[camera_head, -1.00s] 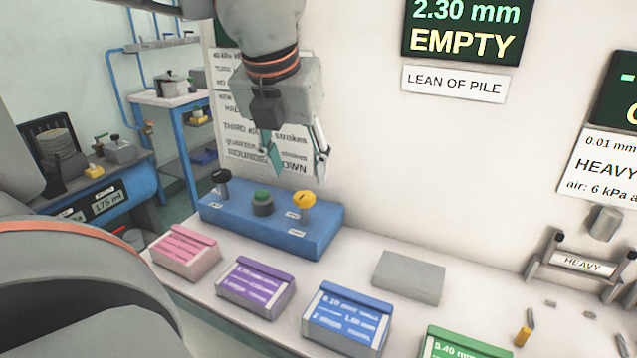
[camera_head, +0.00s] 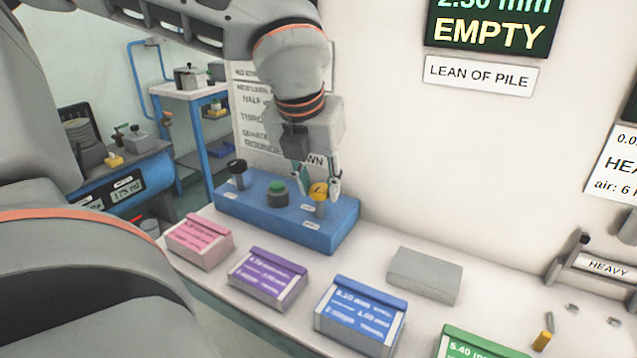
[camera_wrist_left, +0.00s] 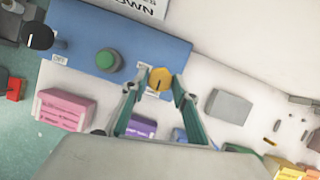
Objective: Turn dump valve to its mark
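A blue control box (camera_head: 255,215) on the bench carries a black knob (camera_head: 237,167), a green button (camera_head: 277,187) and a yellow-topped knob (camera_head: 319,191). My left gripper (camera_head: 320,194) points down at the yellow knob. In the left wrist view the yellow knob (camera_wrist_left: 160,77), with a dark pointer line, sits between the open fingertips (camera_wrist_left: 158,86). I cannot tell whether they touch it. My right gripper is not in view.
Pink (camera_head: 200,241), purple (camera_head: 268,279), blue (camera_head: 360,316) and green (camera_head: 475,345) labelled boxes line the bench front. A grey block (camera_head: 425,276) lies behind them. The wall stands close behind the control box. A blue-framed shelf (camera_head: 190,120) is at the back left.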

